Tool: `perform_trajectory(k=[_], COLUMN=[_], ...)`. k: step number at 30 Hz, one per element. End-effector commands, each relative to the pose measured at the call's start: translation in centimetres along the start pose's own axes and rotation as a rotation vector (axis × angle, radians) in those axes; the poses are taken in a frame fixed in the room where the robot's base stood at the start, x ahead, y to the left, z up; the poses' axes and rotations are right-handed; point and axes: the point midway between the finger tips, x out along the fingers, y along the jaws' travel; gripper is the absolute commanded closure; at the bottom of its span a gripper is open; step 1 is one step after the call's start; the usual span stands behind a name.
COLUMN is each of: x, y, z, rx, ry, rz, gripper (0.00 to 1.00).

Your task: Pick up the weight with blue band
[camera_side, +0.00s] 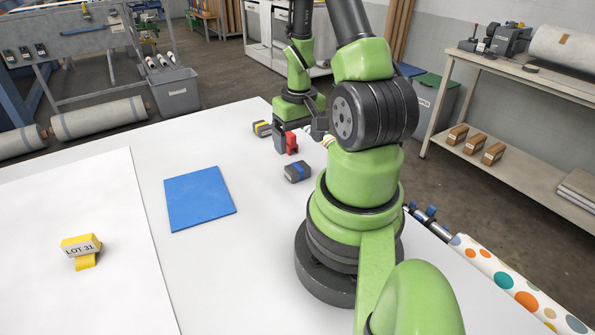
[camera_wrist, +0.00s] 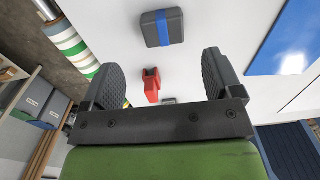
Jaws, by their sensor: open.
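The weight with blue band (camera_side: 298,172) is a dark grey block with a blue strip around its middle. It lies on the white table, in front of my gripper in the side view. It also shows in the wrist view (camera_wrist: 162,28) at the top centre, beyond the fingertips and apart from them. My gripper (camera_side: 299,136) is open and empty above the table; both dark fingers show spread in the wrist view (camera_wrist: 161,72).
A red object (camera_side: 291,143) stands close by my gripper and appears between its fingers. A yellow-banded grey weight (camera_side: 262,128) lies behind. A patterned roll (camera_side: 505,278) lies right.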

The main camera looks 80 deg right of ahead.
Motion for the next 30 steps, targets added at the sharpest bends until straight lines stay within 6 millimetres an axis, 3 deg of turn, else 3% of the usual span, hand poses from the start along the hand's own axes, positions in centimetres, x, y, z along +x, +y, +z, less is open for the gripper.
perform_trajectory(k=[21, 30], x=[7.5, 7.9], y=[-0.5, -0.5], z=[0.1, 0.1], rx=[0.001, 0.001], ry=[-0.004, 0.000], rz=[-0.002, -0.002], gripper=[0.15, 0.15])
